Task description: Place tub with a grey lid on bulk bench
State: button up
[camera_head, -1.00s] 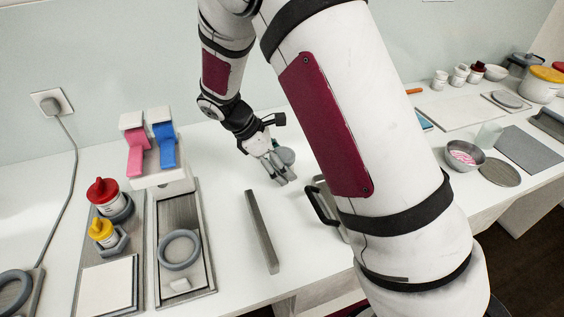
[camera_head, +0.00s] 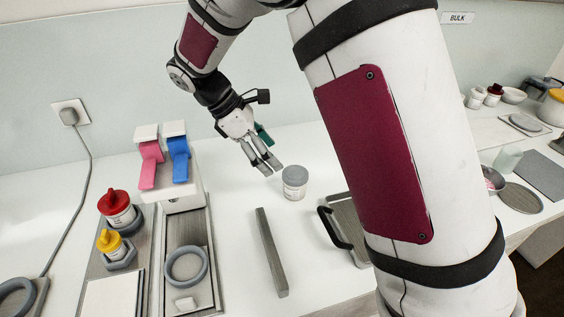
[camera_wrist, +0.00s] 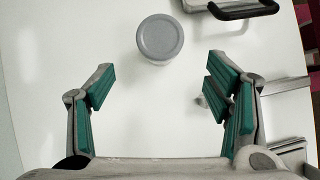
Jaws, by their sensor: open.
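The small white tub with a grey lid (camera_head: 294,184) stands upright on the white bench in the head view. In the wrist view its round grey lid (camera_wrist: 160,37) lies beyond the fingertips, roughly centred between them. My gripper (camera_head: 267,168) is just left of the tub in the head view, fingers pointing down toward the bench. In the wrist view my gripper (camera_wrist: 160,78) has its green-padded fingers wide apart with nothing between them. A BULK sign (camera_head: 457,18) is on the wall at upper right; my arm hides part of the surface below it.
A tray with a black handle (camera_head: 333,228) lies right of the tub, partly behind my arm. A grey bar (camera_head: 270,251) lies in front. A pink-and-blue dispenser (camera_head: 163,160) and red-lidded (camera_head: 117,207) and yellow-lidded (camera_head: 110,242) tubs stand left. A pot (camera_head: 545,98) stands far right.

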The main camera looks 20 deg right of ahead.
jog(key=shift+r, duration=0.25)
jog(key=s+d+r+m+t+y, duration=0.2)
jog(key=s+d+r+m+y, duration=0.3)
jog(key=s+r+m, duration=0.6)
jog(key=s+d+m+t+y, duration=0.1)
jog(key=s+m+t, duration=0.2)
jog(key=s, duration=1.2)
jog(key=shift+s+d+m+t, duration=0.25)
jog(key=shift+d+m+t, duration=0.05)
jog(key=shift+m, duration=0.6)
